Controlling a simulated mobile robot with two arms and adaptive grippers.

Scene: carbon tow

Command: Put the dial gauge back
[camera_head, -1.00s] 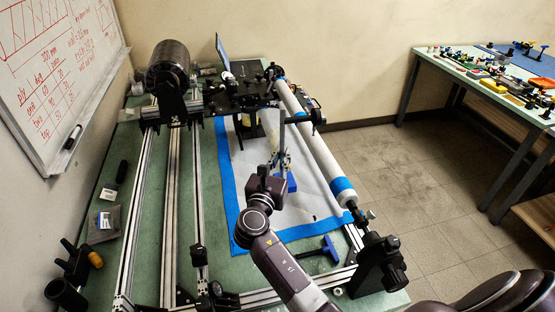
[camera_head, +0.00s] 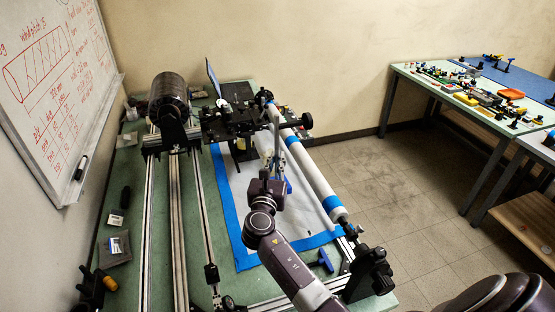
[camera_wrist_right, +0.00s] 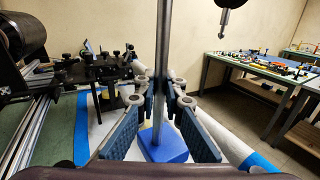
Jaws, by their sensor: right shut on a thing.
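The dial gauge stand has a grey upright post (camera_wrist_right: 163,60) and a blue block base (camera_wrist_right: 163,146), seen below my fingers in the right wrist view. Its dark round gauge (camera_head: 306,121) sticks out to the right at the top in the head view. My right gripper (camera_head: 274,168) is shut on the post, and its blue-grey fingers (camera_wrist_right: 172,92) flank it in the wrist view. The post looks upright. The base (camera_head: 288,186) is partly hidden by the gripper, and I cannot tell whether it touches the sheet below. My left gripper is not in view.
A white roller (camera_head: 312,175) with blue bands runs close along the right. A white sheet with blue tape edging (camera_head: 224,195) lies below the gripper. A black carriage (camera_head: 235,122) stands behind, beside a dark cylinder (camera_head: 168,97). Rails run along the left.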

